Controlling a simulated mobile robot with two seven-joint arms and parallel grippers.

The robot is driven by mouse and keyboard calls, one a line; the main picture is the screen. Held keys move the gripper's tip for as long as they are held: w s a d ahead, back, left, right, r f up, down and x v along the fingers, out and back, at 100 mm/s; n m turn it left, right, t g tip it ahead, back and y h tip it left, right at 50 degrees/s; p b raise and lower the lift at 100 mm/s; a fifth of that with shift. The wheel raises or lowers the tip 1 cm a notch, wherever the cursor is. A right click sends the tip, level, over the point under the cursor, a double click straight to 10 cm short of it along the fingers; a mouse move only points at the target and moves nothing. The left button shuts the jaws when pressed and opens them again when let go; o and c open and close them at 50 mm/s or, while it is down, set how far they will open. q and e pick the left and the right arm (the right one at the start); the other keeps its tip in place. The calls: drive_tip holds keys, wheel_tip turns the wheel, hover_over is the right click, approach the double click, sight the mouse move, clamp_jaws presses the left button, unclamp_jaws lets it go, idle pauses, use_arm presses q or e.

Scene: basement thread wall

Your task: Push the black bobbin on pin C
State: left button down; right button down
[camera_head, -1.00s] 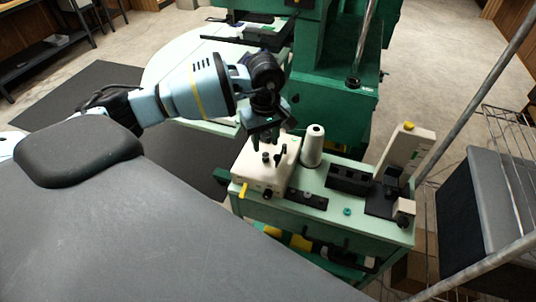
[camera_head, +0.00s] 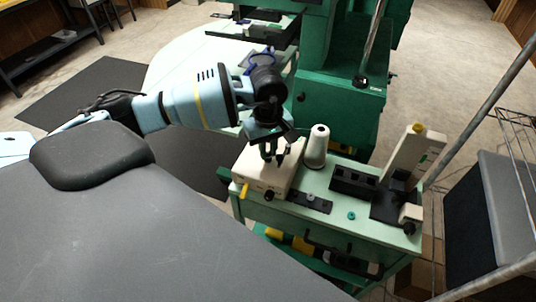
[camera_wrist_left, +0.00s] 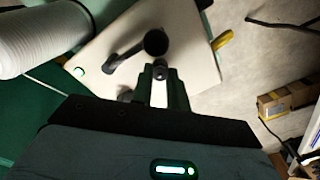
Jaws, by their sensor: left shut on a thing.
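My left gripper (camera_head: 273,157) points down at the cream block (camera_head: 247,172) on the green bench. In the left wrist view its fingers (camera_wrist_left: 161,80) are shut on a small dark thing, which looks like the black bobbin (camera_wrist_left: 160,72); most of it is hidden. Dark posts stand on the cream block (camera_wrist_left: 135,23). One round black top (camera_wrist_left: 155,42) is just beyond the fingertips, and a slanted dark lever (camera_wrist_left: 124,57) is beside it. I cannot tell which post is pin C, nor whether the held thing touches it. My right gripper is out of view.
A white thread cone (camera_head: 316,147) stands close right of the cream block. A black strip with small discs (camera_head: 309,200), a black holder (camera_head: 352,183), a teal ring (camera_head: 351,216) and a cream device (camera_head: 412,158) share the bench. A yellow lever (camera_head: 245,191) sticks out in front.

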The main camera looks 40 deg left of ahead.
sight(268, 154)
use_arm(q)
drive_tip(key=shift+r, duration=0.15)
